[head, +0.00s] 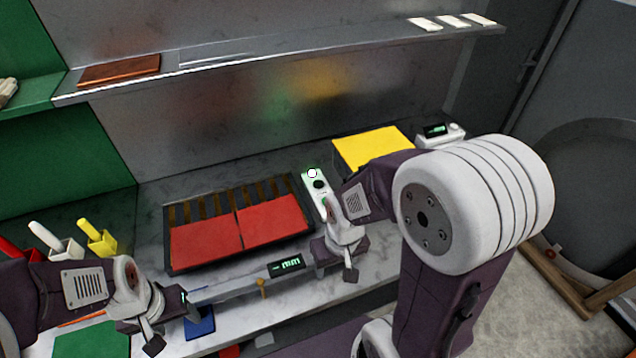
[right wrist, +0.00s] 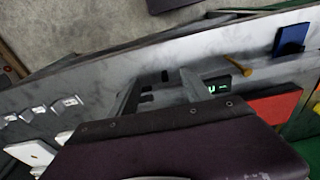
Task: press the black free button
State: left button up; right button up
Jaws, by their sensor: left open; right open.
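A slim white control box (head: 314,201) stands right of the dark slatted tray in the head view. It carries a white round button (head: 312,173), a black round button (head: 320,184) just below it, and a green mark partly covered by my right arm. My right gripper (head: 335,266) is open, nearer the front than the box and apart from the black button. It also shows open in the right wrist view (right wrist: 157,88). My left gripper (head: 170,321) is open at the front left, far from the box.
The slatted tray (head: 169,237) holds red plates (head: 272,220). A bar with a lit display (head: 286,264) lies before it, between the grippers. A yellow block (head: 372,147) and a white device (head: 440,134) stand behind my right arm. A shelf (head: 270,62) overhangs the back.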

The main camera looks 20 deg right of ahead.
grip_shut()
dwell(1.5)
